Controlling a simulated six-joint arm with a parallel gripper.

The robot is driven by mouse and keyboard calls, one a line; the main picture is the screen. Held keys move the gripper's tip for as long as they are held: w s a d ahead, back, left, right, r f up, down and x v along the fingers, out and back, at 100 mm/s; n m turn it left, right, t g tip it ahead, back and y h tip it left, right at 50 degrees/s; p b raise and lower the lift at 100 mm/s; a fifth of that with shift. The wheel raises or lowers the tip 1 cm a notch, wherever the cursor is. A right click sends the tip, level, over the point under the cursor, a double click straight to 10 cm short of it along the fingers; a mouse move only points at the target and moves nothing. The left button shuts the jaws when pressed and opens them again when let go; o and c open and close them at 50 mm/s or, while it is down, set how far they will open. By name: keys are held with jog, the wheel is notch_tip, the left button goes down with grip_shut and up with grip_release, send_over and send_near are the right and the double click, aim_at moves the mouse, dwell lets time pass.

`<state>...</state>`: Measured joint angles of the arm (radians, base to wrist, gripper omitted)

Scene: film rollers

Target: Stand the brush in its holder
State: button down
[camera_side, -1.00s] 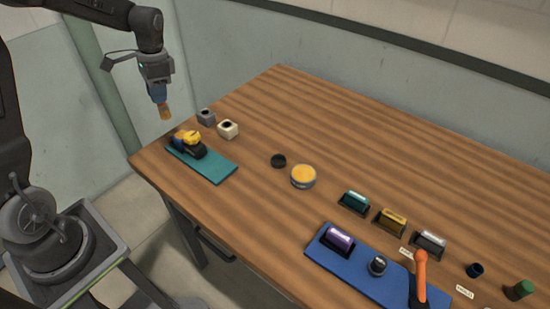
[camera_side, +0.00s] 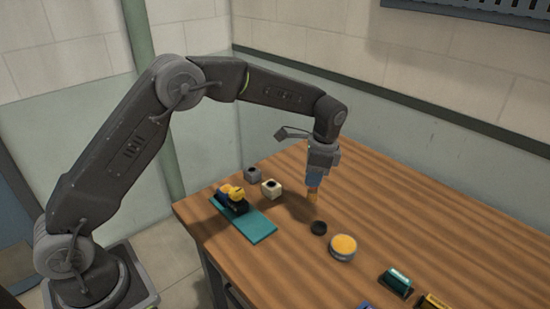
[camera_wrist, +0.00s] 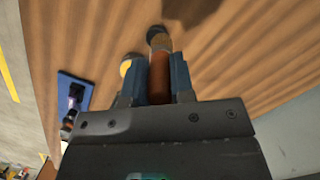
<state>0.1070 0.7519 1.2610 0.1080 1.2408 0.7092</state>
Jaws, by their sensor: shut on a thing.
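My gripper (camera_side: 314,180) points down over the table, its blue fingers shut on the brush. The brush's brown handle (camera_wrist: 159,78) shows between the fingers in the wrist view, and its tan end (camera_side: 313,196) sticks out below them in the side view. A grey block (camera_side: 252,175) and a cream block (camera_side: 271,188), each with a dark hole on top, stand left of the gripper. A small black round piece (camera_side: 318,228) lies on the table in front of it. I cannot tell for certain which of these is the brush's holder.
A round tin with a yellow top (camera_side: 343,247) stands right of the black piece. A teal mat (camera_side: 258,232) holds a yellow and black item (camera_side: 234,198). A green roller (camera_side: 397,280) stands at the front right. The table's back right is clear.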

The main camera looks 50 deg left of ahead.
jog(key=shift+m, duration=0.3)
jog(key=shift+w+d+f, duration=0.1)
jog(key=shift+d+f, duration=0.45)
jog(key=shift+f, duration=1)
jog(key=shift+w+d+f, duration=0.1)
jog(key=shift+d+f, duration=0.4)
jog(key=shift+f, duration=1)
jog(key=shift+w+d+f, duration=0.1)
jog(key=shift+d+f, duration=0.45)
jog(key=shift+f, duration=1)
jog(key=shift+f, duration=0.15)
jog(key=c, duration=0.9)
grip_release()
jog(key=shift+o, duration=0.4)
jog(key=o, duration=0.3)
jog(key=shift+o, duration=0.2)
